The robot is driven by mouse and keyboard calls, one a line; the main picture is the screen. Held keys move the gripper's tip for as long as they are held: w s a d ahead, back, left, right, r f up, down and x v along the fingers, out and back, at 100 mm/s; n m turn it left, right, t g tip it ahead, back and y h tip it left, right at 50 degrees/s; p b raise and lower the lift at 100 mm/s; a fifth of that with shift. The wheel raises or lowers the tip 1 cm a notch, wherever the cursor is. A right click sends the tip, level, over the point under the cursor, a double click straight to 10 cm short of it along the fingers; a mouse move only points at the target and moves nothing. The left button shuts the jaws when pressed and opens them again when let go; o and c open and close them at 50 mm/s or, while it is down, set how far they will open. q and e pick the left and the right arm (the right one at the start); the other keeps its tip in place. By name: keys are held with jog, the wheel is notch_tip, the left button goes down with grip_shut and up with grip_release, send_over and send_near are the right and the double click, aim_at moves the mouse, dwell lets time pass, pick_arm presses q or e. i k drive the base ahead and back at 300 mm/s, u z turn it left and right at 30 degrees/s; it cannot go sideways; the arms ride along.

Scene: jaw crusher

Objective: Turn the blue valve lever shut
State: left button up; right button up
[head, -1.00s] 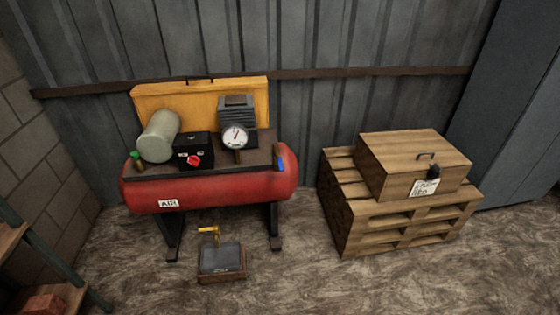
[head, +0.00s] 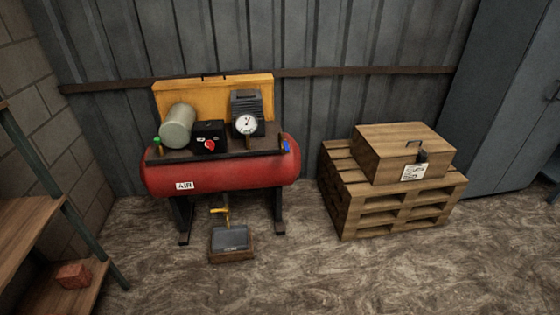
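The blue valve lever (head: 287,146) is at the right end of the red air tank (head: 220,174) of the compressor. It is small, and its exact angle is hard to tell from here. The tank has a label reading AIR and stands on dark legs. On its top plate are a grey-green cylinder, a black box with a red knob (head: 209,145), a white-faced gauge (head: 246,124) and a dark finned block. A green-topped fitting (head: 157,143) is at the left end. Neither of my grippers is in view.
A small tray (head: 231,240) sits on the floor below a yellow-handled tap (head: 220,211). A pallet stack (head: 385,203) bearing a padlocked wooden box (head: 395,151) stands to the right. Shelves (head: 45,225) with a brick are at left. The floor in front is open.

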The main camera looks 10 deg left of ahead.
aim_at(285, 145)
jog(key=k, duration=0.6)
jog(key=z, duration=0.8)
jog(key=i, duration=0.65)
jog(key=z, duration=0.8)
jog(key=i, duration=0.8)
jog(key=u, duration=0.75)
jog(key=i, duration=0.8)
jog(key=u, duration=0.85)
